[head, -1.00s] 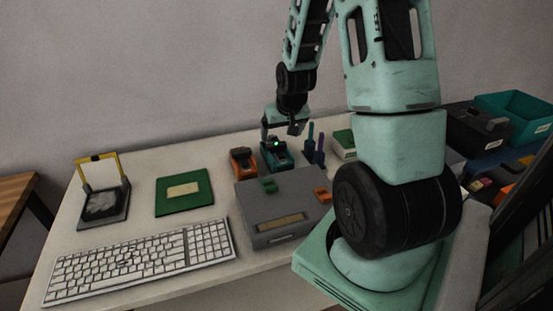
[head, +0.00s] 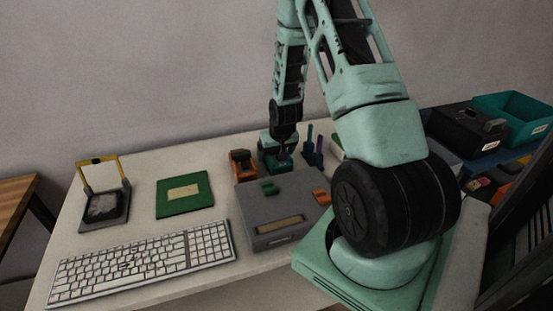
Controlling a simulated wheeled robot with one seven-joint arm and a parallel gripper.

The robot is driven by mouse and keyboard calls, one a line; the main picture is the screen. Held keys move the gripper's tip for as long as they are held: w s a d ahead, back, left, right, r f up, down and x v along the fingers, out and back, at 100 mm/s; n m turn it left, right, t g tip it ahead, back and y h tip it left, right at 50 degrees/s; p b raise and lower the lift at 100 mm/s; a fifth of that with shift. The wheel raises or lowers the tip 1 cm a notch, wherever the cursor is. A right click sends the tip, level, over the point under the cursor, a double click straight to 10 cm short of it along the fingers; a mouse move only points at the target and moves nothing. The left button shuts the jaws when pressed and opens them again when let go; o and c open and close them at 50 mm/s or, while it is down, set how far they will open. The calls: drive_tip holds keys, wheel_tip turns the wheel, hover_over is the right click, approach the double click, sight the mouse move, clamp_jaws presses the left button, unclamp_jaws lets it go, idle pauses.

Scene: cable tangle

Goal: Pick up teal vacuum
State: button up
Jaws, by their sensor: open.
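The teal vacuum (head: 277,163) is a small teal and dark body standing on the white desk, behind the grey box and just right of an orange device. My gripper (head: 281,150) is low over it, pointing down, with its jaws open around or just above the vacuum's upper part. The fingers partly hide the vacuum, and I cannot tell whether they touch it.
An orange device (head: 242,162) stands close on the left, and dark pens (head: 314,150) stand close on the right. The grey box (head: 280,212) is in front. A keyboard (head: 140,262) and green board (head: 185,194) lie to the left. Bins (head: 515,112) stand at far right.

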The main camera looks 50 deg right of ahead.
drive_tip(key=shift+f, duration=0.1)
drive_tip(key=shift+c, duration=0.3)
drive_tip(key=c, duration=1.2)
wheel_tip(320, 180, up, 10)
drive_tip(key=shift+r+b, duration=0.1)
drive_tip(key=shift+b, duration=0.35)
